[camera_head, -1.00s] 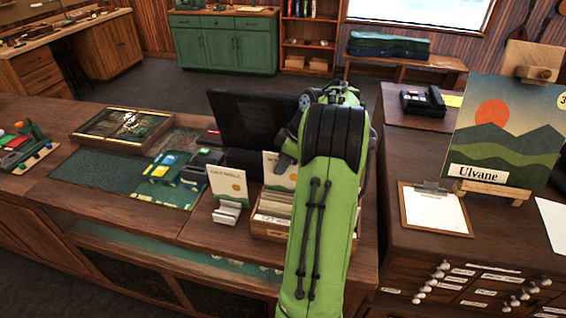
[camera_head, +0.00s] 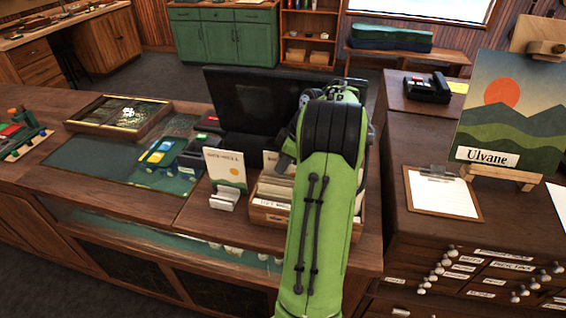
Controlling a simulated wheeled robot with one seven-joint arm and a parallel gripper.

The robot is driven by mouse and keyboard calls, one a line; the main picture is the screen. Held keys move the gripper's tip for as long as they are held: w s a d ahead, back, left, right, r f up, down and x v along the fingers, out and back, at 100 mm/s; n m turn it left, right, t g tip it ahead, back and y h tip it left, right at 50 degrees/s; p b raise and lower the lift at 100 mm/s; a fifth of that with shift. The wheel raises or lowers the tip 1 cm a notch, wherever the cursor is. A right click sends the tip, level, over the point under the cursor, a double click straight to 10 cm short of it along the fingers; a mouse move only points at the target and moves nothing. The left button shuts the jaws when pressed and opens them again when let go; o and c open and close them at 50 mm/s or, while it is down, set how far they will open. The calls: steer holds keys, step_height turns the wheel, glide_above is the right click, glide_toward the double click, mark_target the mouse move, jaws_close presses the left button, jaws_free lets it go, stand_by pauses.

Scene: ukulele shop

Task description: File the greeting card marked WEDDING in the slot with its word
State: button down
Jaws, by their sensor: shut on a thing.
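A wooden card box (camera_head: 272,218) stands on the counter, partly hidden behind my green arm. It holds several cards on edge, and a small white label on its front is too small to read surely. A pale card (camera_head: 270,160) stands upright at the back left of the box, its right side hidden by my arm. Another pale card (camera_head: 225,166) with an orange spot and a green band stands in a small white holder (camera_head: 225,198) left of the box; its word is unclear. I cannot make out WEDDING anywhere. My gripper is hidden behind my arm.
A dark screen (camera_head: 245,100) stands behind the box. A card terminal (camera_head: 198,150) and a framed case (camera_head: 118,116) lie to the left. A clipboard (camera_head: 441,192) and a landscape picture (camera_head: 510,105) are on the drawer cabinet at right. Bare counter lies before the holder.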

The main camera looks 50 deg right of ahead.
steer(key=c, duration=1.1)
jaws_free()
steer(key=shift+c, duration=0.2)
steer(key=p+v, duration=0.7)
steer(key=v, duration=0.9)
steer(key=shift+f, duration=0.1)
